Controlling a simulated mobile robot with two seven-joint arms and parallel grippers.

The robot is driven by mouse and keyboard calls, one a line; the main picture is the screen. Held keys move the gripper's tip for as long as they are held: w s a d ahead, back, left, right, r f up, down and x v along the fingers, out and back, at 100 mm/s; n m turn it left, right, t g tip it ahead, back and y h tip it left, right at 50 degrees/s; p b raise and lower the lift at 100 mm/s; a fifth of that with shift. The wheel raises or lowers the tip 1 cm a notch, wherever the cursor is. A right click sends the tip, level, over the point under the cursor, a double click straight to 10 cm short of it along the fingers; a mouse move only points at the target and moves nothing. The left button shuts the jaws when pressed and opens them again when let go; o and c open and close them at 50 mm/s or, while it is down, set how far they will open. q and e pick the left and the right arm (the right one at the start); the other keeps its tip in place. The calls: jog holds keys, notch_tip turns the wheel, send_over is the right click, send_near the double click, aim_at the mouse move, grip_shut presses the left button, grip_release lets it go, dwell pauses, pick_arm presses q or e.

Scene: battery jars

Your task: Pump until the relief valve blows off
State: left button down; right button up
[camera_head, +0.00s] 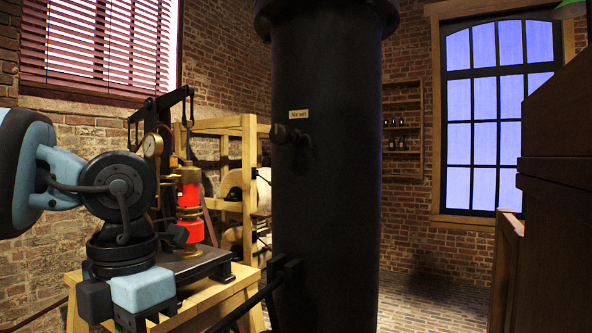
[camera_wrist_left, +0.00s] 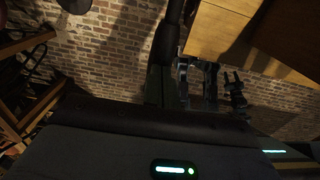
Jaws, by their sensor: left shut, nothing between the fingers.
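A pump apparatus stands on a wooden stand (camera_head: 245,275) at the left of the head view. It has a black upper lever frame (camera_head: 160,105), a round dial gauge (camera_head: 153,146) and a red cylinder (camera_head: 189,195) with brass fittings. The gauge reading and relief valve are too small to make out. My left arm hangs in front of the apparatus and hides part of its base. In the left wrist view my left gripper (camera_wrist_left: 172,88) appears shut and empty, apart from the apparatus. My right gripper is not seen.
A thick black column (camera_head: 325,210) with a small label and knob stands just right of the apparatus. A black bar (camera_head: 250,303) runs low beside it. A wooden frame (camera_head: 248,180) stands behind. Dark wooden furniture (camera_head: 560,150) fills the right edge. Brick floor (camera_head: 435,300) is open between.

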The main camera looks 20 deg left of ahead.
pick_arm(q)
notch_tip(320, 180, down, 4)
jog(key=shift+r+b, duration=0.1)
jog(key=shift+b, duration=0.95)
jog(key=shift+r+p, duration=0.3)
jog(key=shift+r, duration=0.1)
notch_tip(320, 180, up, 13)
jog(key=p, duration=0.8)
jog(key=shift+r, duration=0.2)
